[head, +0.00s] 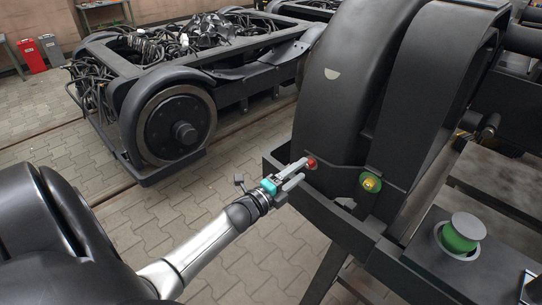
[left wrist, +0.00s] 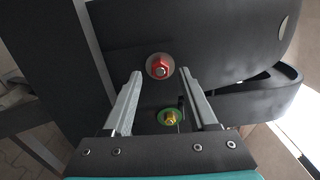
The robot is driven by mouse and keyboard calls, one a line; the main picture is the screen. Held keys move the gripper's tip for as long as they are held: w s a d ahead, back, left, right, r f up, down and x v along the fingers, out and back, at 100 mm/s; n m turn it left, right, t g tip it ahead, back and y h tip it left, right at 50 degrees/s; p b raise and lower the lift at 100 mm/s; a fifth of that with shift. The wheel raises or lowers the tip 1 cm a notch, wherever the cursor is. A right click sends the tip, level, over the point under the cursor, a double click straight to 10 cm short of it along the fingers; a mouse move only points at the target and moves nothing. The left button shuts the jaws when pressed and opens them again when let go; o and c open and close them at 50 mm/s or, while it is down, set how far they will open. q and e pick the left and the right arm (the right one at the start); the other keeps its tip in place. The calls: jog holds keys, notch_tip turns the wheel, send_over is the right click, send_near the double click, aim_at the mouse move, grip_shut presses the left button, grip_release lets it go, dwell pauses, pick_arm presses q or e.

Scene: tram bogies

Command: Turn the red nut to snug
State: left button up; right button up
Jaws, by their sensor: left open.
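The red nut (head: 311,163) sits on the dark side of the near bogie, at the tip of my left gripper in the head view. In the left wrist view the red nut (left wrist: 160,68) shows a bolt end in its middle and lies just beyond and between the two fingers. My left gripper (head: 296,173) is open, its fingers pointing at the nut; they also show in the left wrist view (left wrist: 161,75). I cannot tell whether the fingers touch the nut. My right gripper is not in view.
A brass nut on a green disc (head: 371,183) sits right of the red nut, and below it in the left wrist view (left wrist: 171,118). A green-and-grey knob (head: 462,233) stands on the dark ledge at right. Another bogie (head: 180,90) stands behind, with clear paving between.

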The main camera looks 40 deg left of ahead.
pick_arm(q)
jog(key=s+a+p, duration=0.1)
jog(key=s, duration=1.1)
jog(key=shift+s, duration=0.3)
